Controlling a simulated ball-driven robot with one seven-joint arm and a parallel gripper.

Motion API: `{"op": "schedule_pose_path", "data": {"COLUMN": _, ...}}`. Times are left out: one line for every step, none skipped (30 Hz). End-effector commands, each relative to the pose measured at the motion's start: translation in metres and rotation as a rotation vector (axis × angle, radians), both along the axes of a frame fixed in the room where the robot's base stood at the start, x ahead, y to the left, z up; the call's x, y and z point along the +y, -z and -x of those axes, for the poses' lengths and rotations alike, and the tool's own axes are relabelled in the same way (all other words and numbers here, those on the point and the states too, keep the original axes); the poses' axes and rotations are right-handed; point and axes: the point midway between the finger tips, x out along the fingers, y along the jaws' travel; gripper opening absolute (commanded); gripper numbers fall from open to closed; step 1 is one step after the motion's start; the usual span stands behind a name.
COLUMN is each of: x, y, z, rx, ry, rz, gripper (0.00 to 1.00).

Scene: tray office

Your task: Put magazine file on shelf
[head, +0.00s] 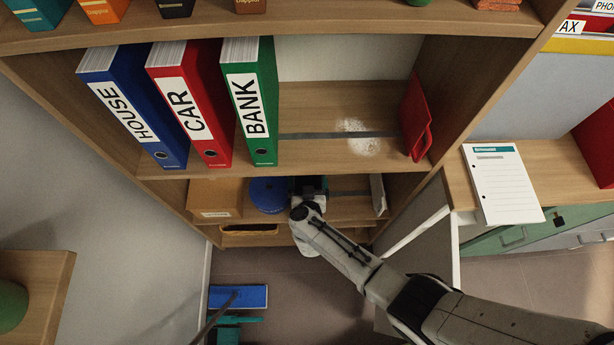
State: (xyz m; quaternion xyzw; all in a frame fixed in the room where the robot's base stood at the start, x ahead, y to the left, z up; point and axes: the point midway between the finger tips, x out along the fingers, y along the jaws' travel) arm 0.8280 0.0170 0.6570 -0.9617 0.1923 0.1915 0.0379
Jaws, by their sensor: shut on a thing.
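My gripper (310,187) is inside the lower shelf compartment in the head view, below the binder shelf. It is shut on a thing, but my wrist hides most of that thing. Only dark and bluish parts show around the fingers, so I cannot tell for sure that it is the magazine file. The lower shelf (346,208) has a round blue object (268,195) just left of my gripper. A pale upright plate (378,195) stands at its right end.
Blue, red and green binders (201,100) stand on the shelf above, with a red upright piece (415,118) at its right. A cardboard-coloured box (215,198) is at the lower left. A desk (545,165) is at the right.

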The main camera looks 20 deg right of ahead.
Motion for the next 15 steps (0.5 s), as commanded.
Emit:
{"op": "schedule_pose_path", "data": {"x": -0.006, "y": 0.003, "z": -0.013, "rx": -0.004, "ry": 0.002, "rz": 0.003, "gripper": 0.55}}
{"op": "schedule_pose_path", "data": {"x": -0.008, "y": 0.003, "z": -0.018, "rx": -0.004, "ry": 0.001, "rz": 0.001, "gripper": 0.55}}
{"op": "schedule_pose_path", "data": {"x": -0.01, "y": 0.003, "z": -0.025, "rx": -0.004, "ry": 0.0, "rz": 0.001, "gripper": 0.55}}
{"op": "schedule_pose_path", "data": {"x": -0.012, "y": 0.003, "z": -0.029, "rx": -0.004, "ry": 0.0, "rz": 0.002, "gripper": 0.55}}
{"op": "schedule_pose_path", "data": {"x": -0.014, "y": 0.003, "z": -0.033, "rx": -0.003, "ry": 0.0, "rz": 0.001, "gripper": 0.55}}
{"op": "schedule_pose_path", "data": {"x": -0.015, "y": 0.002, "z": -0.037, "rx": -0.003, "ry": 0.0, "rz": 0.001, "gripper": 0.55}}
{"op": "schedule_pose_path", "data": {"x": -0.016, "y": 0.001, "z": -0.039, "rx": -0.003, "ry": 0.0, "rz": 0.001, "gripper": 0.55}}
{"op": "schedule_pose_path", "data": {"x": -0.017, "y": 0.001, "z": -0.041, "rx": -0.002, "ry": -0.001, "rz": 0.001, "gripper": 0.55}}
{"op": "schedule_pose_path", "data": {"x": -0.017, "y": 0.001, "z": -0.043, "rx": -0.001, "ry": -0.001, "rz": 0.001, "gripper": 0.55}}
{"op": "schedule_pose_path", "data": {"x": -0.017, "y": 0.001, "z": -0.043, "rx": -0.001, "ry": -0.001, "rz": 0.001, "gripper": 0.55}}
{"op": "schedule_pose_path", "data": {"x": -0.018, "y": 0.002, "z": -0.043, "rx": 0.0, "ry": -0.001, "rz": 0.0, "gripper": 0.55}}
{"op": "schedule_pose_path", "data": {"x": -0.018, "y": 0.003, "z": -0.043, "rx": 0.0, "ry": -0.001, "rz": 0.0, "gripper": 0.55}}
{"op": "schedule_pose_path", "data": {"x": -0.018, "y": 0.005, "z": -0.043, "rx": 0.0, "ry": -0.001, "rz": 0.0, "gripper": 0.55}}
{"op": "schedule_pose_path", "data": {"x": -0.018, "y": 0.007, "z": -0.043, "rx": 0.0, "ry": -0.001, "rz": 0.0, "gripper": 0.55}}
{"op": "schedule_pose_path", "data": {"x": -0.018, "y": 0.01, "z": -0.043, "rx": -0.001, "ry": -0.001, "rz": 0.0, "gripper": 0.55}}
